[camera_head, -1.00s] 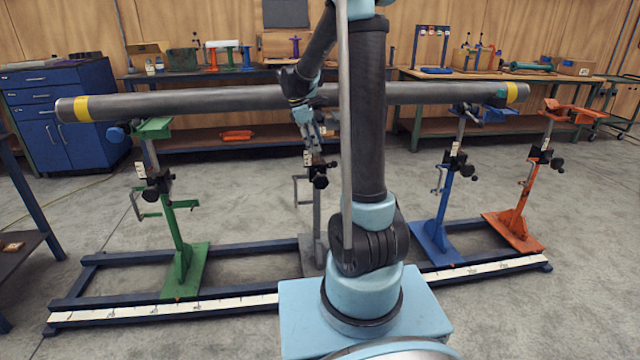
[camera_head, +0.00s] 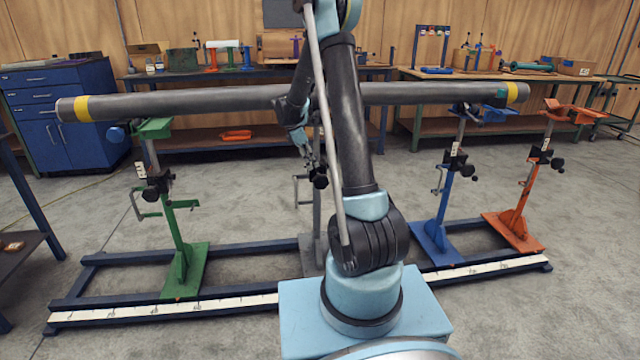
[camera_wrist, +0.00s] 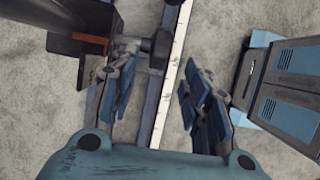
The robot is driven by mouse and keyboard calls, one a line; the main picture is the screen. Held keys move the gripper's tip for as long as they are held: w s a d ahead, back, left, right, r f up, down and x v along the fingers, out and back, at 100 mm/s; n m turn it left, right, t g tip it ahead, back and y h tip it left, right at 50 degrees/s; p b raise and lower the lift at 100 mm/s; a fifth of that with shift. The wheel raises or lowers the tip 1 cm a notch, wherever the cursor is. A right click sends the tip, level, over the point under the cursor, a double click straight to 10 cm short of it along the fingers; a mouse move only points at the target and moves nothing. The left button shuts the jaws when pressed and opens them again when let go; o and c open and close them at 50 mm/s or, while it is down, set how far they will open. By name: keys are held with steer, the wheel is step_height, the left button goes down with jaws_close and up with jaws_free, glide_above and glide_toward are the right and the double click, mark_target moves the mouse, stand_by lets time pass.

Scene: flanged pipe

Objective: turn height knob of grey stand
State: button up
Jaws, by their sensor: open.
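The grey stand (camera_head: 308,255) is the middle-left stand under the long pipe, partly hidden by my arm. Its small black knob (camera_head: 320,181) shows beside my upper arm, with a crank handle (camera_head: 297,190) to its left. My gripper (camera_head: 312,158) is just above and left of the knob, fingers pointing down and slightly right. In the wrist view my gripper (camera_wrist: 160,80) is open and empty, fingers spread. A black knob (camera_wrist: 158,46) lies just beyond the fingertips, nearer the left finger; contact with that finger cannot be told.
The grey pipe (camera_head: 200,103) passes close to my wrist. A green stand (camera_head: 183,245), a blue stand (camera_head: 436,235) and an orange stand (camera_head: 518,220) stand nearby. A blue floor frame with a measuring strip (camera_head: 190,308) runs in front. Open floor lies between the stands.

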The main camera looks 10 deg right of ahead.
mark_target(318, 175)
steer(key=x, duration=1.1)
steer(key=shift+f, duration=0.1)
jaws_close()
